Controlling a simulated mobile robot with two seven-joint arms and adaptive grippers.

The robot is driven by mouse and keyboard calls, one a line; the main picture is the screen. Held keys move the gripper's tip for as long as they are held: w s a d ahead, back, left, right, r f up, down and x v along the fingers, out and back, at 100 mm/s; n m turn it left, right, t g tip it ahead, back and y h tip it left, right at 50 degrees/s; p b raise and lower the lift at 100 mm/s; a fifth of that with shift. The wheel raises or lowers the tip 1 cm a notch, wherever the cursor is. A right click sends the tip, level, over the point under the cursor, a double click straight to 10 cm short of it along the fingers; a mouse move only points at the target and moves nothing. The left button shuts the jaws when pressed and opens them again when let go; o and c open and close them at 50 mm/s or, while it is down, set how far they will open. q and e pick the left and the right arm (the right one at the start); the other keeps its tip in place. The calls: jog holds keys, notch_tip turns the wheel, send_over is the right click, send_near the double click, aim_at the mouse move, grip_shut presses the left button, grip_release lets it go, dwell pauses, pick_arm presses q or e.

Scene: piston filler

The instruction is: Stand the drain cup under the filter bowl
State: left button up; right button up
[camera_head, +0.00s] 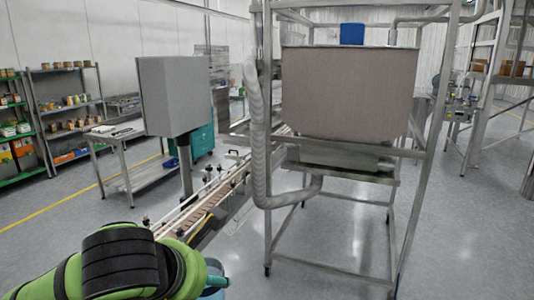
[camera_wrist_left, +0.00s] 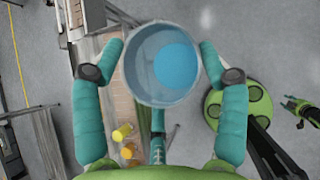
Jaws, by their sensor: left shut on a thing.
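The drain cup (camera_wrist_left: 150,85) is a round, translucent bluish cup with a brighter blue disc inside. In the left wrist view I look down into its open top. My left gripper (camera_wrist_left: 163,65) has its teal fingers against both sides of the cup, shut on it, and holds it above the floor. In the head view my green and black left arm covers the lower left, and only a bit of teal at the gripper (camera_head: 214,280) shows past it. I cannot make out the filter bowl in either view.
A conveyor (camera_head: 205,208) runs away from my left arm. A metal frame with a big brownish hopper (camera_head: 350,92) and a grey hose (camera_head: 256,140) stands ahead. A grey cabinet (camera_head: 175,95), side table (camera_head: 122,132) and shelves (camera_head: 68,97) stand left. Open floor lies at right.

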pick_arm(q)
jog(key=w+a+n+y, duration=0.1)
jog(key=a+n, duration=0.1)
jog(key=a, duration=0.6)
notch_tip(320, 180, down, 10)
jog(key=b, duration=1)
jog(key=shift+d, duration=0.45)
jog(key=shift+w, duration=0.1)
jog(key=shift+f, duration=0.2)
